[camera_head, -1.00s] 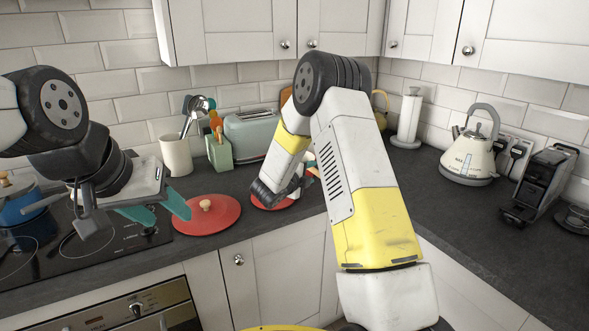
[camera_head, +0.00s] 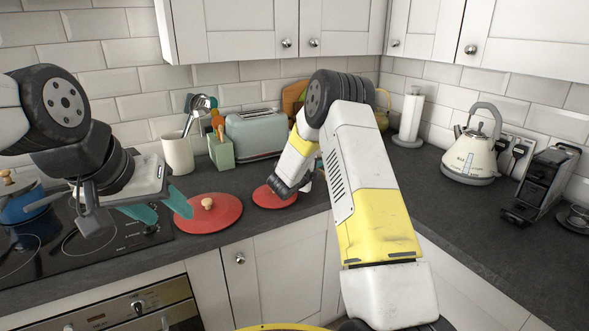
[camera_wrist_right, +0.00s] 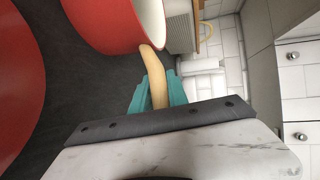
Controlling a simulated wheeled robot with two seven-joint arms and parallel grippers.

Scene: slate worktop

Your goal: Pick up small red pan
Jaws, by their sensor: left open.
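The small red pan (camera_wrist_right: 100,25) shows at the top of the right wrist view, with a pale inside and a wooden handle (camera_wrist_right: 155,75). The handle runs between the teal fingers of my right gripper (camera_wrist_right: 158,92), which sit close against both its sides. The pan's opening faces the cupboard side of that view. In the head view the pan is mostly hidden by my right arm. My left gripper (camera_head: 162,209) is open and empty, above the worktop edge near the hob.
A large red lid (camera_head: 190,219) and a smaller red disc (camera_head: 268,199) lie on the worktop. A toaster (camera_head: 255,137), utensil pot (camera_head: 178,153) and green block (camera_head: 221,153) stand behind. A blue pot (camera_head: 25,207) is on the hob. The worktop at right front is clear.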

